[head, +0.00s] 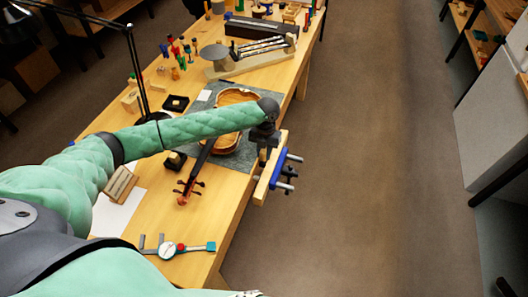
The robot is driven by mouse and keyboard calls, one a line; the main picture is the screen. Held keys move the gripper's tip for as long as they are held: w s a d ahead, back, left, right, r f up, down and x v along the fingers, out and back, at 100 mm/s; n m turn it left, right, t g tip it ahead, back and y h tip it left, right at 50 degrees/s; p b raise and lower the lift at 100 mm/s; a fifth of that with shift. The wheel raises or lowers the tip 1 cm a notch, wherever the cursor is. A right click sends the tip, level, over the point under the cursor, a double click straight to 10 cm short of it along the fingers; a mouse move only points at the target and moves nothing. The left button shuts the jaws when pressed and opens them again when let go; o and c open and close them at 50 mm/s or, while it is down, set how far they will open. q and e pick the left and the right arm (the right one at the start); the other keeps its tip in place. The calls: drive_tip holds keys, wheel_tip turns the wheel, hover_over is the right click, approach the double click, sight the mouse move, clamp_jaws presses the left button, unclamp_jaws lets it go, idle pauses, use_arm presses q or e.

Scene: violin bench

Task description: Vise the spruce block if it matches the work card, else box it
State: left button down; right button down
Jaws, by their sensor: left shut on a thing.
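My left arm reaches across the bench, and its dark gripper (264,148) points down at the bench's right edge, directly over the vise. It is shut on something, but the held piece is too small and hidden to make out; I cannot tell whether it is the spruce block. The vise (264,182) has pale wooden jaws, a blue body and metal bars, and sticks out from the edge. I cannot tell whether the held piece touches the jaws. A white sheet (112,217), perhaps the work card, lies at the near left; no writing is readable. My right gripper is out of view.
A violin (236,97) lies on a grey mat (238,158), its scroll (187,188) toward me. A dial caliper (172,250) lies near the front. A slotted wooden block (121,184) and small black trays (175,103) are left. Tools crowd the far end.

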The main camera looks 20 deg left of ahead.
use_arm(q)
drive_tip(key=shift+p, duration=0.3)
idle(0.6)
drive_tip(key=shift+f+b, duration=0.3)
drive_tip(key=shift+f, duration=0.2)
idle(0.4)
drive_tip(key=shift+r, duration=0.25)
drive_tip(key=shift+r+p, duration=0.25)
drive_tip(key=shift+p, duration=0.25)
drive_tip(key=shift+p, duration=0.3)
idle(1.4)
drive_tip(key=shift+f, duration=0.5)
idle(0.4)
drive_tip(key=shift+a+r, duration=0.1)
drive_tip(key=shift+r, duration=0.1)
drive_tip(key=shift+r, duration=0.3)
